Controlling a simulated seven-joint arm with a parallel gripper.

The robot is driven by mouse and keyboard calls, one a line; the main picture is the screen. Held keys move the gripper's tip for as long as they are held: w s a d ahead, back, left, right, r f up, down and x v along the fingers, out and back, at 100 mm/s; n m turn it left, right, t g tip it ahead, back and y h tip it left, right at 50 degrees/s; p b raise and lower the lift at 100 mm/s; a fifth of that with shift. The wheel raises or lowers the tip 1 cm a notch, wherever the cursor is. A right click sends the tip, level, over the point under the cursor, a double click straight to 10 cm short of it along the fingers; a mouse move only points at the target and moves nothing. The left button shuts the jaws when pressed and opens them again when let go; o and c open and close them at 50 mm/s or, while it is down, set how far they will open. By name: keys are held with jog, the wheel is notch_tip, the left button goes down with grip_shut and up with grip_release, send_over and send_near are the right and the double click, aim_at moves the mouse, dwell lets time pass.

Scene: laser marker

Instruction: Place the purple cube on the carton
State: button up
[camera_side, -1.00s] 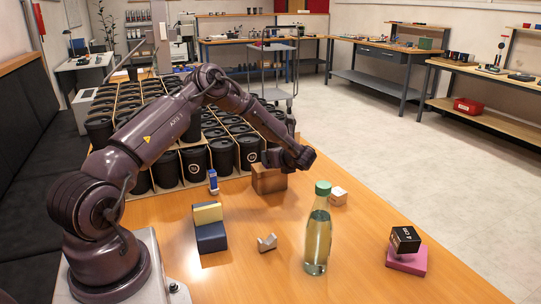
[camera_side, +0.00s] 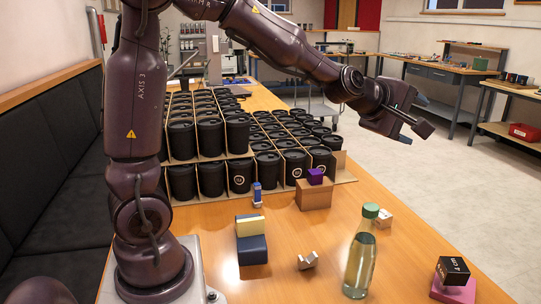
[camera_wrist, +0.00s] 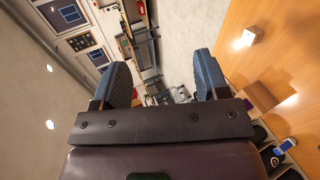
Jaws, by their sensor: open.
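The purple cube (camera_side: 315,176) rests on top of the brown carton (camera_side: 313,196), toward its far side, in the side view. Nothing touches the cube apart from the carton. My gripper (camera_side: 424,115) is raised well above the table, to the right of the carton and apart from it. In the wrist view my gripper (camera_wrist: 161,80) has its two blue-grey fingers wide apart with nothing between them.
A green-capped bottle (camera_side: 360,258) stands right of the carton, near a white block (camera_side: 384,219). A black cube on a pink block (camera_side: 453,291), a metal V-block (camera_side: 307,261), yellow and navy blocks (camera_side: 251,250) and a blue-white item (camera_side: 257,194) are around. Black cups (camera_side: 240,175) fill the back.

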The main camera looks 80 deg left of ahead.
jog(key=s+d+f+m+g+h, duration=0.1)
jog(key=s+d+m+g, duration=0.1)
jog(key=s+m, duration=0.8)
jog(key=s+d+f+m+g, duration=0.1)
jog(key=s+m+g, duration=0.4)
jog(key=s+m, duration=0.5)
jog(key=s+d, duration=0.1)
jog(key=s, duration=0.6)
jog(key=shift+s+f+h, duration=0.3)
jog(key=shift+s+h, duration=0.05)
jog(key=shift+h, duration=0.05)
